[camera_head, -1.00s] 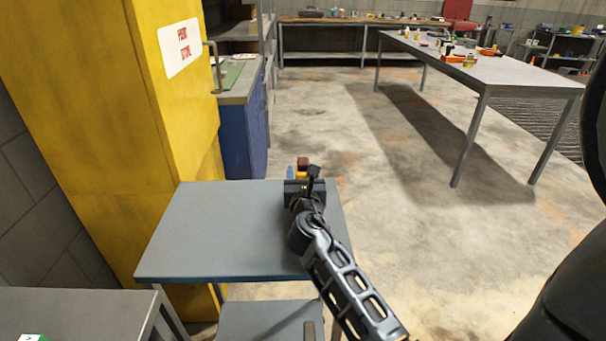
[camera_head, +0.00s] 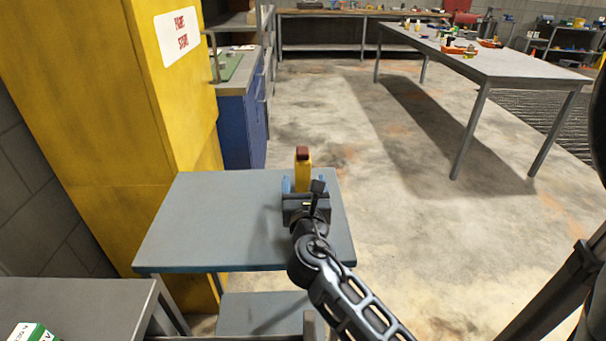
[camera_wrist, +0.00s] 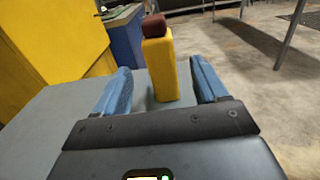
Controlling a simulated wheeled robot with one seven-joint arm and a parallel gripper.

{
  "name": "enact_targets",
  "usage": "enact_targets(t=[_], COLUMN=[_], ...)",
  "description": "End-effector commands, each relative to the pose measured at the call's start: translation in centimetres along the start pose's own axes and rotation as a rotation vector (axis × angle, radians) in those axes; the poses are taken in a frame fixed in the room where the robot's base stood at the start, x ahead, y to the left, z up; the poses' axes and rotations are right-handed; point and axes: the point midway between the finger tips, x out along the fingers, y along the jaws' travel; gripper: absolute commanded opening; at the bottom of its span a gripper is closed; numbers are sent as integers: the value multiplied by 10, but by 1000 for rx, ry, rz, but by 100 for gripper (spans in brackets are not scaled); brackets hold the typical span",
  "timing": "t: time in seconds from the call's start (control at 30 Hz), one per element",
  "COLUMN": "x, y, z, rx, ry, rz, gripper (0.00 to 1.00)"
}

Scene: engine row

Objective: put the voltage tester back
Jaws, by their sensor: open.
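The voltage tester, a yellow block-shaped body with a dark red top (camera_wrist: 160,65), stands upright on the grey-blue table (camera_head: 200,230) near its far right edge. It also shows in the head view (camera_head: 303,172), just beyond my gripper (camera_head: 303,186). In the wrist view my gripper (camera_wrist: 162,88) has its two blue fingers spread, one on each side of the tester, with gaps on both sides. The tester's lower end shows between the fingers, and nothing is gripped.
A yellow cabinet (camera_head: 130,130) with a sign stands left of the table. A grey surface (camera_head: 75,305) with a green-and-white box (camera_head: 33,333) is at the lower left. A long workbench (camera_head: 500,68) stands at the right. The floor between is clear.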

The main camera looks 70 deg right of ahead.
Motion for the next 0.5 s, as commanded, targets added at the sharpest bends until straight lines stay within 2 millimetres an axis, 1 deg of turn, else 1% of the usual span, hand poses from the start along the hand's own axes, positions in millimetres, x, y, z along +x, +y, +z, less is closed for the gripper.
enact_targets(t=[0.03, 0.2, 0.3, 0.5], x=[-8, -24, -28, -28], y=[0, 0, 0, 0], z=[-2, -1, 0, 0], rx=[-1, -1, 0, 0], ry=[2, 0, 0, 0], rz=[3, 1, -1, -1], gripper=[72, 72, 72, 72])
